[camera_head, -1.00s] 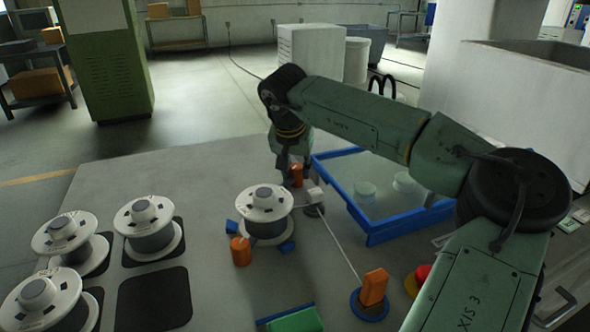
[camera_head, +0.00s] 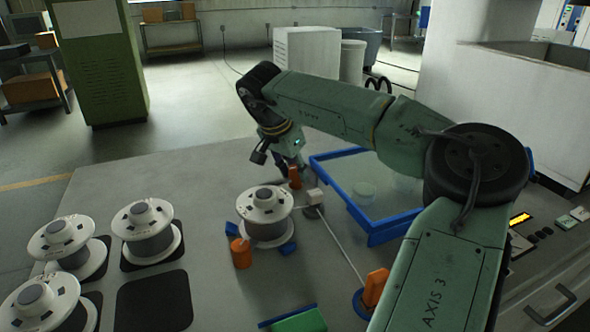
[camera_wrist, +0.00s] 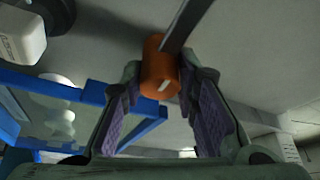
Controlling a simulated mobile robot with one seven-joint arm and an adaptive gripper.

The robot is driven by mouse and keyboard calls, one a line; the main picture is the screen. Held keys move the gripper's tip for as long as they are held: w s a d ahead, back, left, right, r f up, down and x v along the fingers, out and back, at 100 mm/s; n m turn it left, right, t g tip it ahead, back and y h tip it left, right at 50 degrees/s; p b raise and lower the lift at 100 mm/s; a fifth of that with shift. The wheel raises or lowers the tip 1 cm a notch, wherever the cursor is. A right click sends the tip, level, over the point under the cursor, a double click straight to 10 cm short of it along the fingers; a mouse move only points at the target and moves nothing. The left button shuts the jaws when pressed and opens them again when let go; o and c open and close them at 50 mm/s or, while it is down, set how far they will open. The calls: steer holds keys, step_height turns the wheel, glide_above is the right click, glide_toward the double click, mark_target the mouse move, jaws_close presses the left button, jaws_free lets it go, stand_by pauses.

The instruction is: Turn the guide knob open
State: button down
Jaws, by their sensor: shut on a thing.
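An orange knob (camera_head: 295,178) stands at the far side of the grey table, behind the wire spool (camera_head: 266,205). In the wrist view the knob (camera_wrist: 158,72) is a short orange cylinder with a white mark, between my fingertips. My gripper (camera_wrist: 167,82) is shut on this knob, with purple-padded fingers on either side. A dark strip crosses over the far part of the knob. In the head view my gripper (camera_head: 291,168) is small and partly hidden. A white block (camera_head: 315,197) sits just in front of the knob, with a wire running from it.
Another orange knob (camera_head: 374,287) stands at the wire's near end, and an orange post (camera_head: 241,252) beside the spool. A blue-rimmed tray (camera_head: 377,238) lies right of my gripper. Several spools stand at left around an empty dark pad (camera_head: 154,301).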

stand_by(0.4)
steer(key=c, duration=1.5)
jaws_free()
steer(key=shift+c, duration=0.2)
steer(key=shift+r, duration=0.1)
steer(key=v, duration=1.2)
steer(key=shift+s, duration=0.1)
